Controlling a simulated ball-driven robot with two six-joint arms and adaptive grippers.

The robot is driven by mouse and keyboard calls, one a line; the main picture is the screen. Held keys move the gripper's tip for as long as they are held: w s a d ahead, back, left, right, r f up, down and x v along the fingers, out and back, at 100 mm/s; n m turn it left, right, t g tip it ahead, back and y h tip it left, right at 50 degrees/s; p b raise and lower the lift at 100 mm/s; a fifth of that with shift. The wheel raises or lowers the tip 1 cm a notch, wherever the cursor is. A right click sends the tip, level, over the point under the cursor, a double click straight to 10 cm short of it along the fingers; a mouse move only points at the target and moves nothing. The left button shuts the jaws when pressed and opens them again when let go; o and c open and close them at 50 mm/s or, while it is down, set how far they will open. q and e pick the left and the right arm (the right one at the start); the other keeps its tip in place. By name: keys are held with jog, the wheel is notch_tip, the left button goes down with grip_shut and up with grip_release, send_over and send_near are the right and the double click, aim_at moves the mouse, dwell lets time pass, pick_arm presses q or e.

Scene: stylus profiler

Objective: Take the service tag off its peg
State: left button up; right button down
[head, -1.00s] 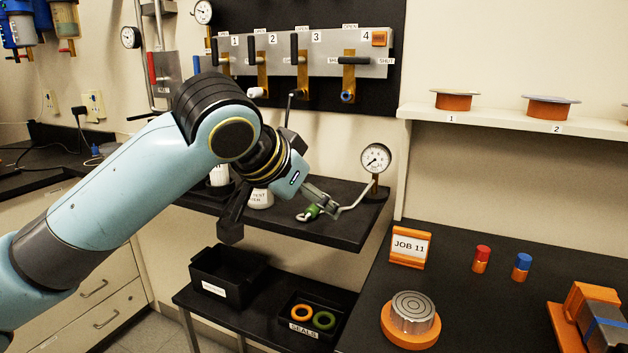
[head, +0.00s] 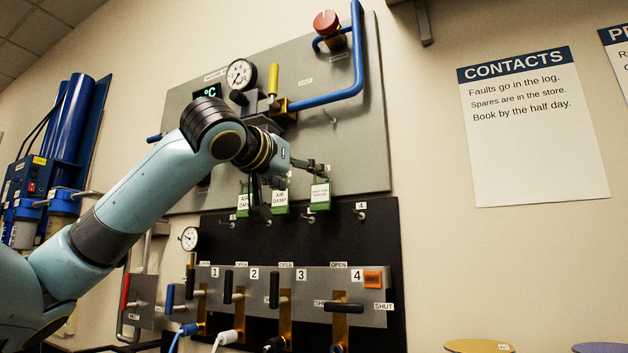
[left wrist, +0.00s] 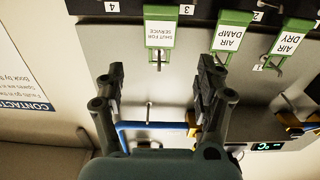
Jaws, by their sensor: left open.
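The service tag (head: 320,195) is a white card in a green holder, lettered SHUT FOR SERVICE. It hangs at the right end of a row of three tags, low on the grey panel. In the left wrist view the service tag (left wrist: 160,36) appears upside down, with its peg (left wrist: 158,63) at its top end. My left gripper (head: 322,168) is open near the tag, slightly above it in the head view. In the left wrist view the open fingers (left wrist: 158,88) are spread to either side of the peg's line, with nothing between them. My right gripper is out of view.
The AIR DAMP tag (head: 280,197) and AIR DRY tag (head: 243,200) hang close by on the left. A blue pipe (head: 345,97) and a gauge (head: 241,74) stand on the panel above. Below is a black board (head: 385,235) with numbered hooks and valve levers.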

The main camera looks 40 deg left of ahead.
aim_at(320, 187)
pick_arm(q)
jog(key=p+x, duration=0.2)
jog(key=x, duration=0.1)
jog(key=shift+w+a+r, duration=0.1)
jog(key=shift+w, duration=0.25)
jog(key=p+x, duration=0.2)
jog(key=x, duration=0.3)
jog(key=shift+w+a, duration=0.1)
jog(key=shift+w, duration=0.2)
jog(key=shift+f, duration=0.25)
jog(key=shift+c, duration=1.7)
jog(key=c, duration=0.9)
jog(key=shift+c, duration=0.4)
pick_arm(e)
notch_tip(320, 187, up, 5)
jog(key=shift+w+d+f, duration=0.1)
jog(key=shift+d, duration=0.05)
